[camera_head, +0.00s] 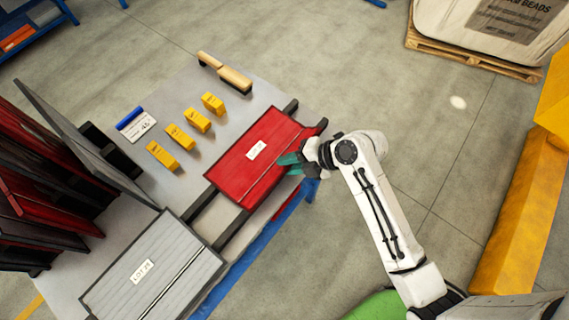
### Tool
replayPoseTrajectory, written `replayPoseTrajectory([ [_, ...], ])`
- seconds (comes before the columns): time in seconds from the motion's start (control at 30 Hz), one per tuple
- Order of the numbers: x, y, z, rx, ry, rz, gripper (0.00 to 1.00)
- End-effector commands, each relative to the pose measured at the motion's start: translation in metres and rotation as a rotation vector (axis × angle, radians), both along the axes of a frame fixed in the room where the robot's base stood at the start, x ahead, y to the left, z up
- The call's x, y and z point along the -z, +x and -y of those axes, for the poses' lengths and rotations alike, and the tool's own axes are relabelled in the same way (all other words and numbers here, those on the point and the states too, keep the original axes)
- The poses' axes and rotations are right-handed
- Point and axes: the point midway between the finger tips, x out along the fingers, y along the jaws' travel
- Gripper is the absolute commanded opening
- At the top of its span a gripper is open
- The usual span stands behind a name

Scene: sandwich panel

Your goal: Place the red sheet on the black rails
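The red sheet (257,152) with a white label lies flat over the black rails (229,228) on the table. The rails stick out past its upper right and lower left edges. Whether the sheet rests fully on the rails or sits slightly above them I cannot tell. My gripper (290,163), with green fingers, is at the sheet's right edge. The fingertips meet or overlap that edge; whether they grip it is too small to tell.
A grey panel (155,268) lies at the table's front left. Upright dark and red sheets (38,165) stand at the left. A yellow barrier (522,215) is at right.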

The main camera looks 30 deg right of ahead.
Motion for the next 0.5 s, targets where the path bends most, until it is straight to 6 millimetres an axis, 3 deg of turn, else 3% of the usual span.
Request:
replayPoseTrajectory([
  [0.3, -0.041, -0.033, 0.037, 0.002, -0.002, 0.002, 0.26],
  [0.5, -0.058, -0.046, 0.051, 0.000, 0.000, 0.001, 0.26],
])
